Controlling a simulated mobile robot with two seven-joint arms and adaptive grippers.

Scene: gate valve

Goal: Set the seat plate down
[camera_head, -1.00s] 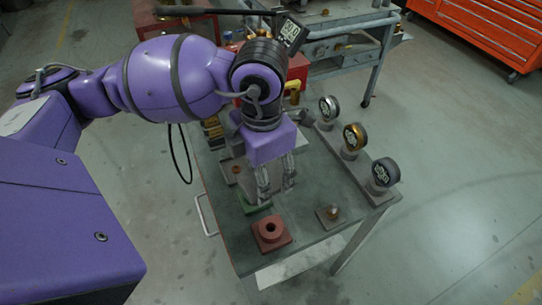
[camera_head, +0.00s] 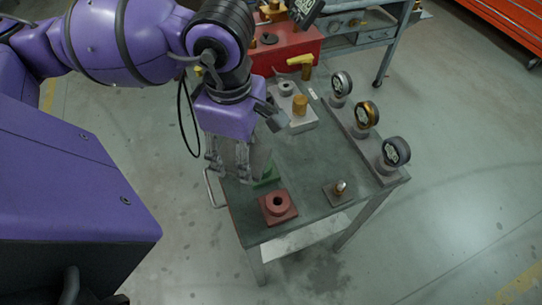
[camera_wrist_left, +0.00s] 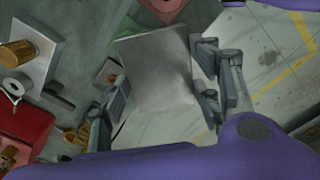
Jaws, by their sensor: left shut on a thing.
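The seat plate, a flat grey rectangular plate (camera_wrist_left: 158,68), fills the middle of the left wrist view between my fingers. My left gripper (camera_wrist_left: 165,95) is shut on it. In the head view my left gripper (camera_head: 228,168) points down above the left edge of the bench, left of a green block (camera_head: 266,175). The plate is hard to make out there among the fingers. A red square block with a round hole (camera_head: 278,204) stands on the bench in front of the green one. My right gripper is not in view.
The bench top (camera_head: 315,160) is mostly clear in the middle. A grey base with a brass cylinder (camera_head: 300,105) stands at the back, and a small plate with a metal peg (camera_head: 340,189) at the front right. Several round gauges (camera_head: 366,114) line the right edge.

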